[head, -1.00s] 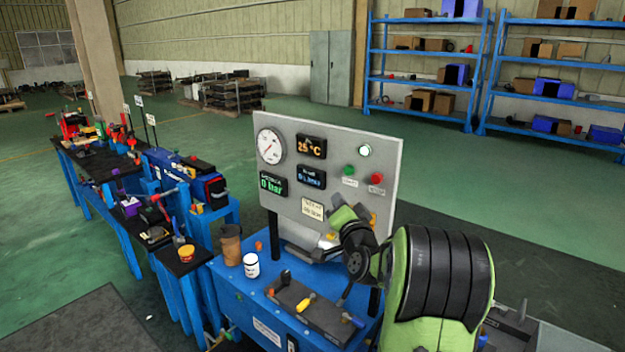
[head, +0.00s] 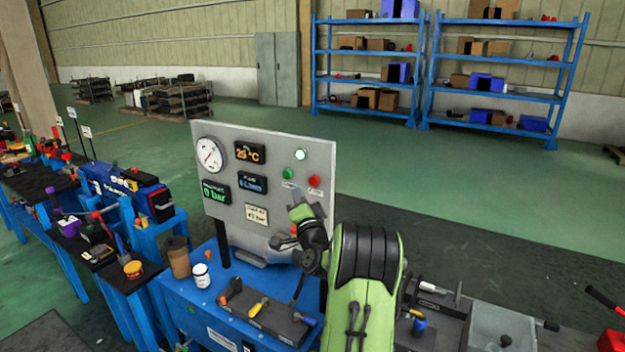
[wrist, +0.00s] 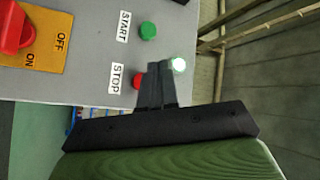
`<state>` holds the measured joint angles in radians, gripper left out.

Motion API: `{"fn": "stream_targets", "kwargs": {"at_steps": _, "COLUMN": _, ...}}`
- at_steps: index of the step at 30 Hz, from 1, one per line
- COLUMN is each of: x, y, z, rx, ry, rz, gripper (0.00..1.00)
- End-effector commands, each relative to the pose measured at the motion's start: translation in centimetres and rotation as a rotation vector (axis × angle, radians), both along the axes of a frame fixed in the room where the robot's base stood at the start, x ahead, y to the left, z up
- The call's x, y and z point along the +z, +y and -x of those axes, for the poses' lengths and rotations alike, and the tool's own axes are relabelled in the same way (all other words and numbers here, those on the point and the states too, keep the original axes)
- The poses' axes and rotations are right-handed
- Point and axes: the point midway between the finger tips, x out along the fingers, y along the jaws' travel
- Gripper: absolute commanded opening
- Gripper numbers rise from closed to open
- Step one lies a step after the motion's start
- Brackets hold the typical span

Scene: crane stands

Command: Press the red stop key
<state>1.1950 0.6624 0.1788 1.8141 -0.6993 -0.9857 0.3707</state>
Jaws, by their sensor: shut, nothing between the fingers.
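The red stop key (head: 314,181) is at the upper right of the grey panel, beside the green start key (head: 288,173). In the wrist view the stop key (wrist: 138,82) sits by the STOP label, its right part covered by a finger. My gripper (wrist: 156,68) is shut and empty, its fingertips just right of the stop key. I cannot tell whether they touch the panel. In the head view my gripper (head: 300,198) is in front of the panel, just below the keys; its fingertips are hard to make out.
A lit white lamp (wrist: 179,64) is close right of my fingertips. A red switch on an orange OFF/ON plate (wrist: 48,38) is at the upper left. A white bottle (head: 201,275) and a brown cup (head: 178,257) stand on the blue bench (head: 180,300).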

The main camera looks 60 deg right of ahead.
Motion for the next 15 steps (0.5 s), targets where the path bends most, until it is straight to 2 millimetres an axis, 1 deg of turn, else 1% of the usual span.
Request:
{"fn": "stream_targets", "kwargs": {"at_steps": 1, "x": 0.3, "y": -0.9, "z": 0.0, "rx": -0.002, "ry": 0.000, "rz": 0.000, "gripper": 0.00}}
{"fn": "stream_targets", "kwargs": {"at_steps": 6, "x": 0.2, "y": -3.0, "z": -0.3, "rx": -0.001, "ry": 0.000, "rz": 0.002, "gripper": 0.00}}
{"fn": "stream_targets", "kwargs": {"at_steps": 10, "x": 0.1, "y": -3.9, "z": -0.3, "rx": 0.001, "ry": -0.001, "rz": 0.001, "gripper": 0.00}}
{"fn": "stream_targets", "kwargs": {"at_steps": 15, "x": 0.0, "y": -4.2, "z": -0.4, "rx": 0.001, "ry": 0.001, "rz": 0.000, "gripper": 0.00}}
